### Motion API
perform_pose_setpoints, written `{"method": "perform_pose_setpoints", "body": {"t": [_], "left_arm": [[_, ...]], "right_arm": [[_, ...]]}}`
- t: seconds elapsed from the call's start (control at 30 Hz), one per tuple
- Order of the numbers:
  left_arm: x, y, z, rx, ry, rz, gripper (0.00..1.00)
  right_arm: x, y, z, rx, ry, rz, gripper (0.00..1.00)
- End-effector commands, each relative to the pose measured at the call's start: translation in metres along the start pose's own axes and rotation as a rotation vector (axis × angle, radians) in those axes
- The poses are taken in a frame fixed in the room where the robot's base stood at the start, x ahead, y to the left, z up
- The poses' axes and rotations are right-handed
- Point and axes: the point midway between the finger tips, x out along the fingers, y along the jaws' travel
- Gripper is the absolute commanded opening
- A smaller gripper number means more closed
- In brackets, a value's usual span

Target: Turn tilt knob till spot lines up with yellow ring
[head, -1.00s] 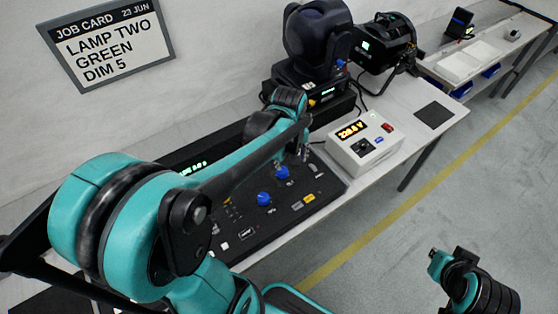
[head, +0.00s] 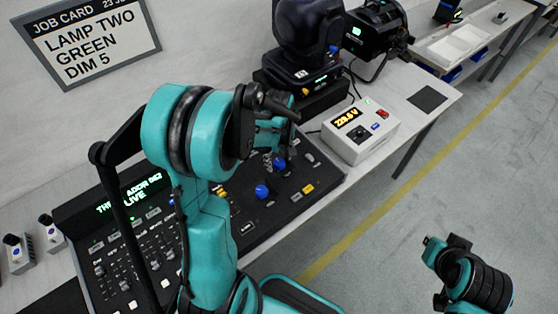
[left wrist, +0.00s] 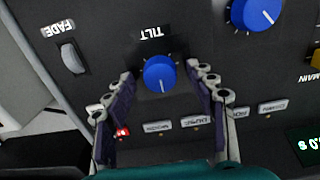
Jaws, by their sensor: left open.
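The blue tilt knob (left wrist: 160,73) sits on the black console under an upside-down TILT label in the left wrist view. Its white pointer line points to the bottom of that picture. My left gripper (left wrist: 162,76) is open, with one finger on each side of the knob and a gap showing at both sides. In the head view the tilt knob (head: 280,164) shows beside the left gripper (head: 273,161), partly covered. A dark moving-head lamp (head: 308,35) stands behind the console. No light spot or yellow ring is seen. Only part of my right arm shows, at lower right.
A second blue knob (head: 262,191) is close to the tilt knob; a larger-looking blue knob (left wrist: 254,12) is at upper right in the wrist view. A fader (left wrist: 72,57) and several buttons surround it. A white meter box (head: 361,132) stands right of the console (head: 290,212).

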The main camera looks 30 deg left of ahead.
Motion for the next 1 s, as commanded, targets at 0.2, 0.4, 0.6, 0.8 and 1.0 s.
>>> {"method": "perform_pose_setpoints", "body": {"t": [0.2,0.4,0.6,0.8,1.0], "left_arm": [[0.0001,0.0,0.0,0.0,0.0,0.0,0.56],[0.0,0.0001,0.0,0.0,0.0,0.0,0.09],[0.0001,0.0001,0.0,0.003,0.0,0.0,0.06],[0.0001,0.0,0.0001,0.043,0.0,0.0,0.06],[0.0001,0.0,0.0001,0.153,0.0,0.0,0.06]], "right_arm": [[-0.0003,0.0,-0.0003,0.0,0.0,0.0,0.0],[-0.0002,0.0,-0.0003,0.0,0.0,0.0,0.0],[-0.0002,0.0,-0.0002,0.0,0.0,0.0,0.0],[-0.0001,0.0,-0.0001,0.0,0.0,0.0,0.0],[0.0001,0.0,0.0,0.0,0.0,0.0,0.0]]}}
